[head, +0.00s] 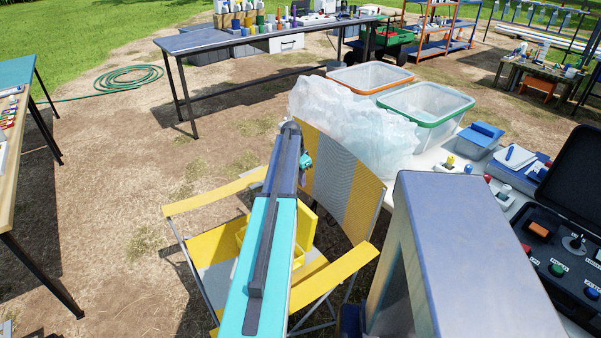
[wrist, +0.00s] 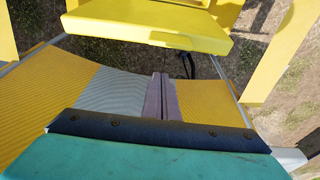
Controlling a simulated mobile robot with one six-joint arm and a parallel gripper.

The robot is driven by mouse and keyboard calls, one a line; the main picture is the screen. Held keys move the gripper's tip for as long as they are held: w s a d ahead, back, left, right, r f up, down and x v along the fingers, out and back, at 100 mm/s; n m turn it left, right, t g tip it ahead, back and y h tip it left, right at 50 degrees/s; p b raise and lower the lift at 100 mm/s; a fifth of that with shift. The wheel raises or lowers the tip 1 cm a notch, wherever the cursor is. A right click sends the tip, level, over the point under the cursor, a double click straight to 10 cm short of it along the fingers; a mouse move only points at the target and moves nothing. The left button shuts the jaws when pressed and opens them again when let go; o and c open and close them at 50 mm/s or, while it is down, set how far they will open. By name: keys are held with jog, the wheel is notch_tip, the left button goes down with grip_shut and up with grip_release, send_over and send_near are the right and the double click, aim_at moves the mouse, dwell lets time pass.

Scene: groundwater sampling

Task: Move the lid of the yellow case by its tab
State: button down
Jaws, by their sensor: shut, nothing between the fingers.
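The yellow case (head: 306,232) sits on the seat of a folding chair in the head view, largely hidden behind my teal arm. In the wrist view a flat yellow slab (wrist: 145,28), which looks like its lid, spans the upper middle. A small paler patch shows on the slab's near edge; I cannot tell whether it is the tab. My gripper (wrist: 160,80) is shut and empty, its fingers together over the striped fabric. In the picture the fingertips end below the slab's near edge, with a visible gap between them.
The chair has a yellow and grey striped backrest (head: 343,185) and yellow armrests (head: 335,275) on both sides of the case. A table on the right holds a clear plastic bag (head: 350,125), a green-rimmed bin (head: 428,110) and a black control case (head: 540,240). Ground at left is open.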

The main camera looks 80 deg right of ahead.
jog(key=shift+w+a+r+p, duration=0.2)
jog(key=shift+w+a+p, duration=0.3)
jog(key=shift+w+a, duration=0.9)
jog(key=shift+d, duration=0.1)
